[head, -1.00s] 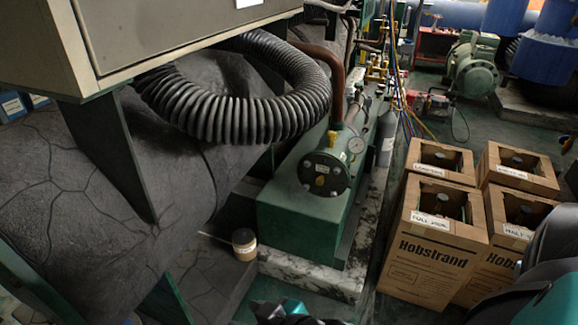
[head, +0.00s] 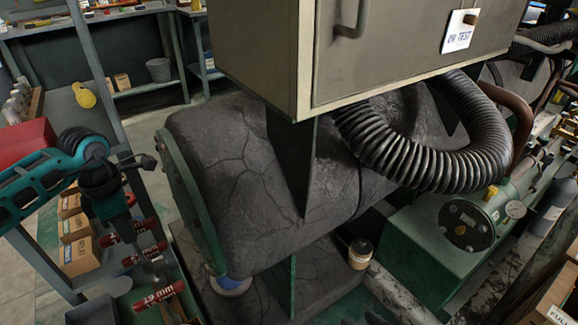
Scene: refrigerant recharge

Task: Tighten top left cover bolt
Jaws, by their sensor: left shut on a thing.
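My left gripper (head: 150,262) reaches down from the left into a green tool tray, with its grey fingers around the middle of several red-handled tools. It is shut on a red-handled tool (head: 130,259), whose size label is too small to read. Another red handle (head: 160,294) below it reads "19 mm", and a third (head: 128,232) lies above. A round dark cover (head: 465,225) with small bolts closes the end of the green unit (head: 420,255) at the right. Its single bolts are hardly visible. Dark shapes at the bottom edge may be my right gripper; its jaws cannot be made out.
A grey cabinet (head: 390,60) overhangs the dark stone-like tank (head: 235,180). A ribbed black hose (head: 420,160) hangs beside it. A small jar (head: 360,253) stands by the tank. Cardboard boxes (head: 75,230) and a red case (head: 25,145) are at the left. Shelves stand behind.

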